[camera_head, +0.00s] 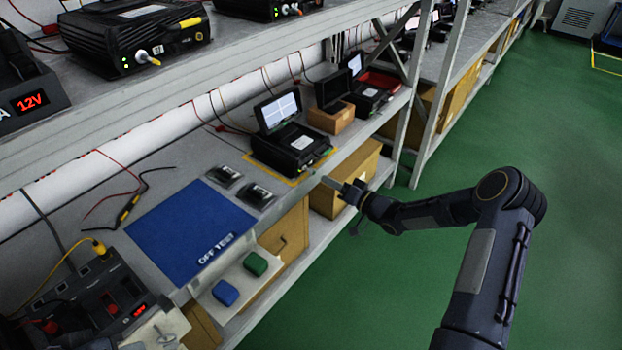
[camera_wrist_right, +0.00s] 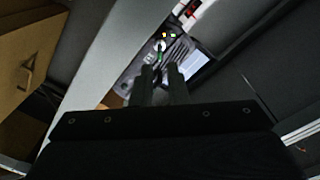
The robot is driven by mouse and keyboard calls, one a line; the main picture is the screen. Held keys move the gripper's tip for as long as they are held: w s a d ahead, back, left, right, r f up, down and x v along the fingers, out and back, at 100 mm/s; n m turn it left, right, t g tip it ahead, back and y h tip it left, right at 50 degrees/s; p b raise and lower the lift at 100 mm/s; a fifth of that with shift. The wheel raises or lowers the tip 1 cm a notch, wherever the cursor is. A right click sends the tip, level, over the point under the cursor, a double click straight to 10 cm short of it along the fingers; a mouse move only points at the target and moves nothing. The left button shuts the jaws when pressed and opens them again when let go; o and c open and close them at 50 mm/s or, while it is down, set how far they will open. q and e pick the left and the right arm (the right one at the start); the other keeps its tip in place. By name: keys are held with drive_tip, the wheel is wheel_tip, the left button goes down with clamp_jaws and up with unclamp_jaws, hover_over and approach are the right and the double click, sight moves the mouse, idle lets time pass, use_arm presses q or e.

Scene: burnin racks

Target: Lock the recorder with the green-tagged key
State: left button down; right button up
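The black recorder (camera_head: 288,150) sits on the lower shelf inside a yellow outline, its screen raised and lit. In the right wrist view its front panel (camera_wrist_right: 148,62) shows small green, yellow and red spots and a pale round fitting (camera_wrist_right: 161,46). A small green spot (camera_head: 327,152) shows at its front right corner; I cannot tell if it is the key's tag. My right gripper (camera_head: 328,182) is just off the shelf edge, in front of the recorder. In the right wrist view its fingers (camera_wrist_right: 162,82) stand apart, with no key visible between them. My left gripper is not identifiable.
A blue mat (camera_head: 185,225) marked OFF TEST lies left of the recorder, near two small black devices. A green block (camera_head: 255,264) and a blue block (camera_head: 225,292) rest on a pale ledge. The shelf edge and upper shelf bound the space; green floor is clear at right.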

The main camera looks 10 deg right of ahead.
drive_tip(key=x, duration=0.5)
drive_tip(key=shift+w+a, duration=0.2)
drive_tip(key=shift+w, duration=0.05)
clamp_jaws()
drive_tip(key=shift+b, duration=0.3)
